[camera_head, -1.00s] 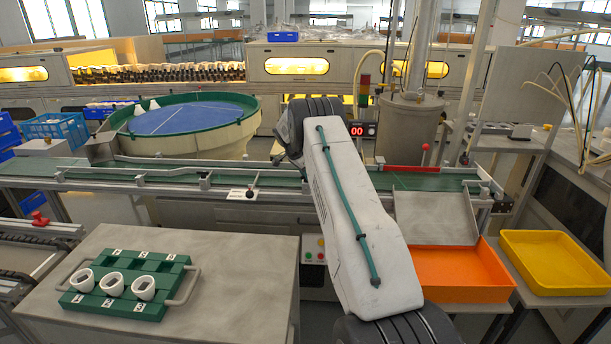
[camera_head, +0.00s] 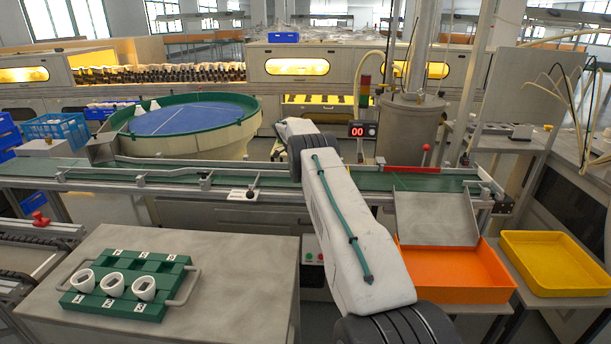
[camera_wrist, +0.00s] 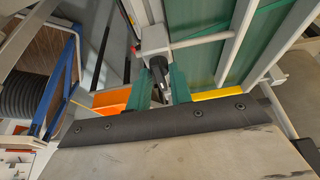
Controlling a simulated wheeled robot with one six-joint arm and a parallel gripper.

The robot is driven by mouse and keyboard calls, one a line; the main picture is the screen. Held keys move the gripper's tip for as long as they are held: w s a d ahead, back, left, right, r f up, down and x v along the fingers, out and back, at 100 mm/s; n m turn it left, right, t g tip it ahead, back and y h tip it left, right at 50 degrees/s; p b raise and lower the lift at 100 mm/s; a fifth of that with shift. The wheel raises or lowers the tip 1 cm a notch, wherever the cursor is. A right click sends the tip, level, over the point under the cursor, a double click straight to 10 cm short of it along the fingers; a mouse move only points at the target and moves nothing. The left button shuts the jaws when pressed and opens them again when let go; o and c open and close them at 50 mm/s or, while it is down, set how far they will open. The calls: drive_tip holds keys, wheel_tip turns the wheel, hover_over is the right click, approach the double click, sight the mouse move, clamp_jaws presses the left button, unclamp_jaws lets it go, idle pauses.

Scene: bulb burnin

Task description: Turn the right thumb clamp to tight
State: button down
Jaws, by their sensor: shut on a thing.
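In the wrist view, the green fingers of my gripper (camera_wrist: 160,93) stand on either side of a dark thumb clamp (camera_wrist: 158,71) and are shut on it. The clamp sticks out of a light grey block (camera_wrist: 155,41) beside a rail of the green conveyor. From this view I cannot read whether the clamp is loose or tight. In the head view, my arm hides my gripper and this clamp. Another dark knob on a white plate (camera_head: 243,195) shows at the conveyor's front edge, left of my arm.
The conveyor (camera_head: 270,184) runs across the scene. An orange tray (camera_head: 465,290) and a yellow tray (camera_head: 553,262) stand at the right. A green fixture (camera_head: 120,308) with white parts sits on the front-left table (camera_head: 235,260). A red-knobbed lever (camera_head: 426,149) rises behind the conveyor.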

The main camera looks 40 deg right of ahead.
idle(0.4)
drive_tip(key=c, duration=1.3)
unclamp_jaws()
drive_tip(key=shift+r, duration=0.1)
drive_tip(key=shift+v, duration=3.8)
drive_tip(key=shift+w, duration=0.1)
